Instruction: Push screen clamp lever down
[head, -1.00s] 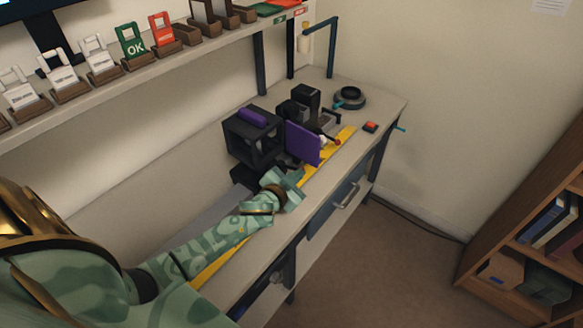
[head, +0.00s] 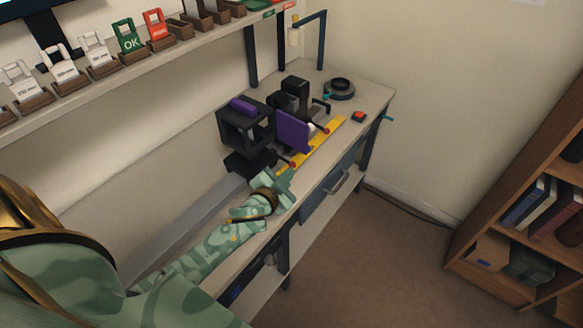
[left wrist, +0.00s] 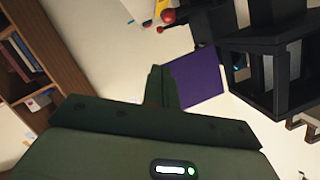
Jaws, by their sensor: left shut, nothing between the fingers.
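A purple screen panel (head: 292,131) stands upright on a black holder on the bench; it also shows in the left wrist view (left wrist: 198,79). A lever with a red ball knob (head: 326,131) juts out beside it. A second red knob (head: 292,164) sits by the base of a black open-frame cage (head: 245,130). I cannot tell which lever is the screen clamp's. My right gripper is out of view.
A grey rail (head: 185,218) runs along the bench. A yellow strip (head: 325,139) lies along its front. A dark ring-shaped part (head: 340,88) and a small red button box (head: 359,116) are at the far end. A shelf with tags (head: 110,77) hangs above.

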